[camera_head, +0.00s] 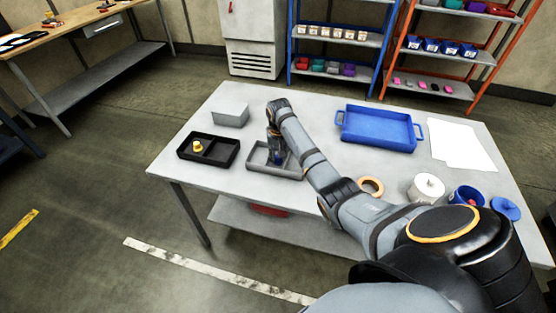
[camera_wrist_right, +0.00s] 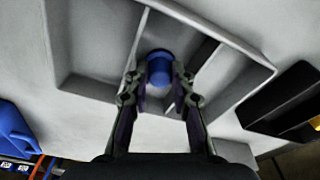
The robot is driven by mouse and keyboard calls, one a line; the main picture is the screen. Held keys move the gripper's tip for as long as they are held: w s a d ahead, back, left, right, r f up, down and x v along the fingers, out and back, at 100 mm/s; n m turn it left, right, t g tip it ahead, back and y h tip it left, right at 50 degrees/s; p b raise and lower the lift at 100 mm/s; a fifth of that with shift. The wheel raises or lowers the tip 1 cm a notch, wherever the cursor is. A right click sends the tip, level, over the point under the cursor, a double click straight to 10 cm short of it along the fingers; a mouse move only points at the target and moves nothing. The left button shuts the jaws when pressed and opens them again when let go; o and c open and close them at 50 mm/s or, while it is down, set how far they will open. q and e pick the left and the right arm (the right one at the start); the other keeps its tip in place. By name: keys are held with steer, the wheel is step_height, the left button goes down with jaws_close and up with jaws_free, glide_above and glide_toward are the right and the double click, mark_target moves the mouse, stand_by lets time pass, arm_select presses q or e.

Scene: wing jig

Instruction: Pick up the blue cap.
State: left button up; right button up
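The blue cap (camera_wrist_right: 159,68) is a small round piece seen from above in the right wrist view, within the grey divided tray (camera_wrist_right: 85,85). The tips of my right gripper (camera_wrist_right: 160,76) lie close on both sides of it. Whether they touch or press it cannot be told. In the head view my right gripper (camera_head: 277,156) points down into the grey tray (camera_head: 290,174) and mostly hides the cap; only a bit of blue (camera_head: 281,157) shows there. My left gripper is out of view.
A black tray (camera_head: 222,163) with a yellow piece (camera_head: 197,147) stands left of the grey tray, a grey box (camera_head: 230,115) behind. A blue tray (camera_head: 378,146), tan ring (camera_head: 370,186), white canister (camera_head: 427,188), blue cup (camera_head: 460,199) and blue disc (camera_head: 506,208) are to the right.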

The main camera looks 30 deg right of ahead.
steer(key=shift+c, duration=0.9)
steer(key=shift+w+r, duration=0.1)
steer(key=shift+r, duration=0.05)
steer(key=r, duration=0.3)
steer(key=shift+s+r, duration=0.25)
steer(key=shift+s, duration=0.05)
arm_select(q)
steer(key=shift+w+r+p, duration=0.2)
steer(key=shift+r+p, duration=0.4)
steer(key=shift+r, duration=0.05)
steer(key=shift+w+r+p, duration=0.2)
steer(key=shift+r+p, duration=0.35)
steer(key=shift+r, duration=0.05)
arm_select(e)
steer(key=s+a+r, duration=0.1)
steer(key=s+r, duration=0.8)
steer(key=s, duration=0.4)
steer(key=shift+s, duration=0.25)
